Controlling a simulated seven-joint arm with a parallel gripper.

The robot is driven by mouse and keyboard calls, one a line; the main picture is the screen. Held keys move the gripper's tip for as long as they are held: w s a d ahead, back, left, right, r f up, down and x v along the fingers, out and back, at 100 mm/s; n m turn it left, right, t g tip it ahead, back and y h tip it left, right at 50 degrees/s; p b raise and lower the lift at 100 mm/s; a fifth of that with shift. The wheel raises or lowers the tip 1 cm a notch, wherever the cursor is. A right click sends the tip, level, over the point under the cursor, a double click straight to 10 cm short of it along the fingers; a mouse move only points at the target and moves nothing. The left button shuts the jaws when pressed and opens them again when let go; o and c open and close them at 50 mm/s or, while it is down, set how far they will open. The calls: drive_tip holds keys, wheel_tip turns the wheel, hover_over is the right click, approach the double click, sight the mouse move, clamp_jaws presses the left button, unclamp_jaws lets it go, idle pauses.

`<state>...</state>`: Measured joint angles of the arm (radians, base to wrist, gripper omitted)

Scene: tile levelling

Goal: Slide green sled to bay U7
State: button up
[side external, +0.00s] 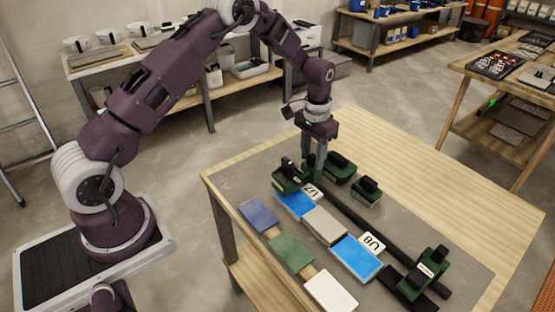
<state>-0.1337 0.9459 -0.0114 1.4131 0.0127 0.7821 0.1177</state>
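My gripper (316,165) points down at the far end of a long black rail (365,222), among dark green blocks; its fingertips are too small and partly hidden to show whether they are open or hold anything. A green block with a black handle (287,178) sits just left of the fingers, beside the U7 label (312,192). Another green block (339,168) is just right of them, and a smaller one (366,194) is farther right. A green block with a white label (428,271) stands near the rail's near end. I cannot tell which is the sled.
Bright blue tiles lie by U7 (294,204) and by the U8 label (372,242), with a grey tile (324,225) between. Dark blue (258,215), green (291,253) and white (331,291) tiles lie in front. The wooden table (440,190) is clear at the right.

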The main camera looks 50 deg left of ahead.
wheel_tip(320, 180, up, 7)
idle(0.5)
drive_tip(key=s+d+r+t, duration=0.1)
drive_tip(key=s+d+r, duration=0.1)
drive_tip(key=s+r, duration=0.6)
drive_tip(key=s+d+r+t, duration=0.2)
drive_tip(key=s+r, duration=0.4)
drive_tip(key=r, duration=0.4)
drive_tip(key=s+d+t, duration=0.2)
drive_tip(key=s, duration=1.7)
drive_tip(key=shift+s+r+t, duration=0.2)
drive_tip(key=shift+s+t, duration=0.05)
drive_tip(key=shift+t, duration=0.05)
